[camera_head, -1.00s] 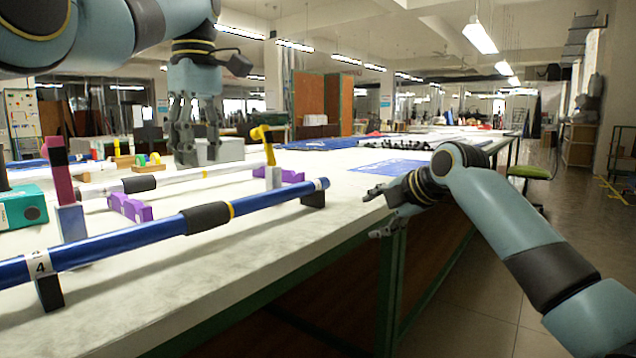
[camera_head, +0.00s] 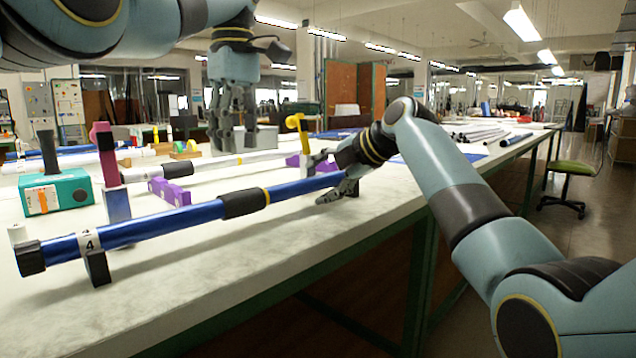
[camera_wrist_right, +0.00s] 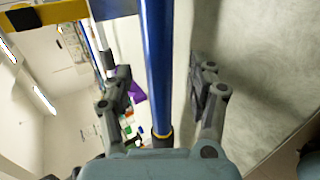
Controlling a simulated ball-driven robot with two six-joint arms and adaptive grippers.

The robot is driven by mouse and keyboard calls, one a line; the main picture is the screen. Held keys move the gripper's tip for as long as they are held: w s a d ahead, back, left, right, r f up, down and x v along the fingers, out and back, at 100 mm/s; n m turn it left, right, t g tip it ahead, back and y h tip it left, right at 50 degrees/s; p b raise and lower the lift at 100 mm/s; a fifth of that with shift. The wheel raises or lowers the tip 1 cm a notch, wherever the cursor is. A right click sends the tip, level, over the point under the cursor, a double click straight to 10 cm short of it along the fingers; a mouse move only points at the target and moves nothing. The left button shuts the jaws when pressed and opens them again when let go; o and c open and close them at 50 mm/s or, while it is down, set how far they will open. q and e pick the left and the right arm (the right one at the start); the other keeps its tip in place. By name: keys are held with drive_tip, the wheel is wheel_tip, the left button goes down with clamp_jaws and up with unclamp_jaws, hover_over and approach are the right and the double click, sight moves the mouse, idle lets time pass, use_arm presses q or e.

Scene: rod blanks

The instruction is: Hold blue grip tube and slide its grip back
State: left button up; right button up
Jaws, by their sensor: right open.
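The blue tube (camera_head: 150,228) lies along the near side of the table, raised on black supports (camera_head: 97,268). My right gripper (camera_head: 326,177) is open at the tube's right end, one finger on each side. In the right wrist view the blue tube (camera_wrist_right: 158,60) runs between the open fingers, with visible gaps. My left gripper (camera_head: 235,138) points down with fingers apart, empty, beyond the tube. The right support is mostly hidden by my right gripper.
A teal box (camera_head: 57,191) and a pink-and-blue upright post (camera_head: 109,165) stand at left. The table's front strip (camera_head: 230,250) is clear.

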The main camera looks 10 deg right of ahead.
drive_tip(key=shift+x, duration=1.05)
